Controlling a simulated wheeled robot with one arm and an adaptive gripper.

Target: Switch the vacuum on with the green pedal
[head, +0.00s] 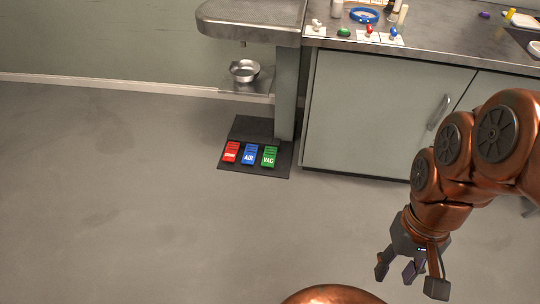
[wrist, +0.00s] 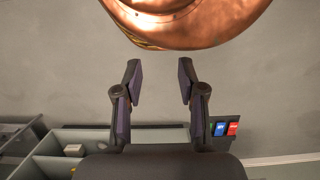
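The green pedal (head: 269,156), lettered VAC, is the rightmost of three pedals on a dark floor mat (head: 230,165) in the head view. The blue pedal (head: 249,154), lettered AIR, is beside it, and the red pedal (head: 231,152) is at the left. My gripper (head: 411,278) is open and empty, in the air right of and nearer than the pedals. In the wrist view my gripper (wrist: 157,82) has its two fingers apart. The blue pedal (wrist: 219,129) and red pedal (wrist: 233,129) show there at the right; the green one is mostly hidden behind a finger.
A metal-topped bench (head: 252,22) with a post stands behind the pedals, with a steel bowl (head: 244,70) on a low shelf. A grey cabinet (head: 375,115) stands right of the mat, with small items on its counter. The floor left and front is clear.

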